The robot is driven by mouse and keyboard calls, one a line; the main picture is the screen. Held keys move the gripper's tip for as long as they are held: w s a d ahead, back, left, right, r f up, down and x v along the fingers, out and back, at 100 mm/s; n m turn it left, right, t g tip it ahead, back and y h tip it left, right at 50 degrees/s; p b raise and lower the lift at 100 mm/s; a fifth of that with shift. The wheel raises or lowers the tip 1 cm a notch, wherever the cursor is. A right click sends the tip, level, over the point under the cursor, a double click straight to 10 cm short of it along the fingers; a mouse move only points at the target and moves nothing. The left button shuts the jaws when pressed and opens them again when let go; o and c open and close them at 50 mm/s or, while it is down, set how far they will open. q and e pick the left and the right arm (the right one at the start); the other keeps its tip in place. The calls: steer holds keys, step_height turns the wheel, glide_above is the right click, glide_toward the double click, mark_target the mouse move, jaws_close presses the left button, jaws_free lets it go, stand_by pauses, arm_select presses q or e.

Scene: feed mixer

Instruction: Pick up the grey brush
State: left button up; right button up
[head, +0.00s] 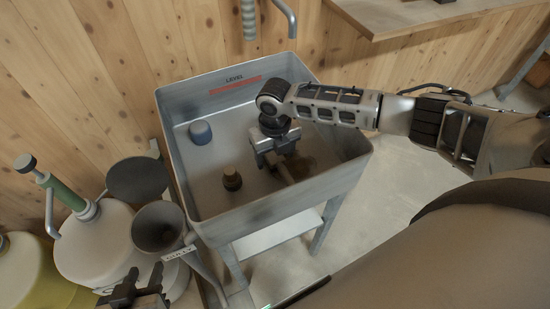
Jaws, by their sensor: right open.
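A grey metal basin (215,206) on legs stands in the middle of the head view. My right gripper (281,163) points down into its right half, open. Just beyond its fingers a brownish object (300,166), perhaps the brush, lies on the basin floor, partly hidden by the gripper. I cannot tell whether the fingers touch it, and no plainly grey brush shows. My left gripper (134,295) is at the bottom left edge, outside the basin, below a dark funnel; its jaw state is unclear.
A hanging spout (248,18) is above the basin, a wooden shelf (400,18) at upper right.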

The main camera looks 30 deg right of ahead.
mark_target(275, 157)
steer(key=shift+f, duration=0.4)
steer(key=c, duration=1.2)
steer(key=shift+o, duration=0.2)
steer(key=shift+r, duration=0.15)
step_height(275, 157, up, 18)
steer(key=shift+p, duration=0.45)
steer(key=o, duration=0.5)
steer(key=c, duration=0.6)
